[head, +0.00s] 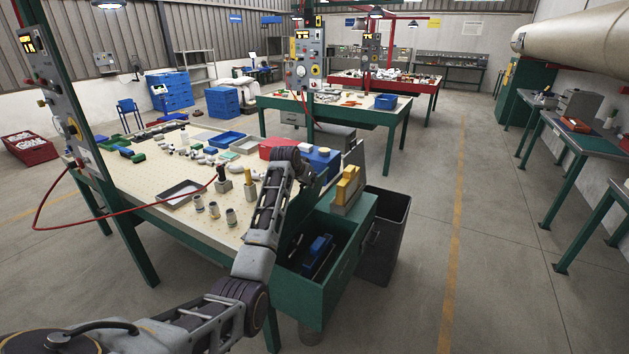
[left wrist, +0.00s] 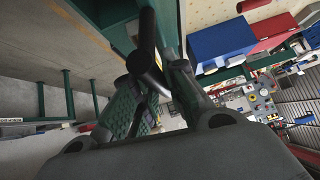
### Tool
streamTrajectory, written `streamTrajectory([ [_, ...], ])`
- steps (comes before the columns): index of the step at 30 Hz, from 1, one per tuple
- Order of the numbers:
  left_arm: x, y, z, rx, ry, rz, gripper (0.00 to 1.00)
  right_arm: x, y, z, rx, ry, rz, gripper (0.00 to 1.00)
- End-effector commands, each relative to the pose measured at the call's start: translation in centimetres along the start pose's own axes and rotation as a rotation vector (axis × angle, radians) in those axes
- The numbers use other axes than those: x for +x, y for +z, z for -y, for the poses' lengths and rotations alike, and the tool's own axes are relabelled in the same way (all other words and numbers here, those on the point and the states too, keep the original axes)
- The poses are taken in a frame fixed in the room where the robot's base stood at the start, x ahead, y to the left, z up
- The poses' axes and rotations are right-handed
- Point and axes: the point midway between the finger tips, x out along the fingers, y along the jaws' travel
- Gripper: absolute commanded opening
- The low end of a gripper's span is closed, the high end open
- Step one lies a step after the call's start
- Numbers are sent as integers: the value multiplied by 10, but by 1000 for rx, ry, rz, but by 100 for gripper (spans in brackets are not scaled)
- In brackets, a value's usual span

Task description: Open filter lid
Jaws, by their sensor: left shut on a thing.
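My left gripper (head: 308,176) is beyond the right end of the near workbench, beside the green cabinet (head: 353,222), partly hidden behind my own wrist in the head view. In the left wrist view my left gripper (left wrist: 163,72) is shut on a dark round bar, apparently a handle (left wrist: 145,66). A grey upright panel (head: 356,160) stands just right of the gripper in the head view; I cannot tell whether it is the filter lid. My right gripper is not in view.
The near workbench (head: 140,178) holds a grey tray (head: 181,194), blue trays and several small parts. A yellow-and-grey device (head: 347,186) sits on the cabinet. An open drawer or compartment holds a blue item (head: 318,248).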

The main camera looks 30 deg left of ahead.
Motion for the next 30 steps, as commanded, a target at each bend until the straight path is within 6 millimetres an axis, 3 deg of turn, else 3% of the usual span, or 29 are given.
streamTrajectory([
  [15, -6, -6, 46, -39, 35, -1, 0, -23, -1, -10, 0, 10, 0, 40],
  [30, -5, -5, 57, -38, 35, -1, 0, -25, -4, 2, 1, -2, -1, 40],
])
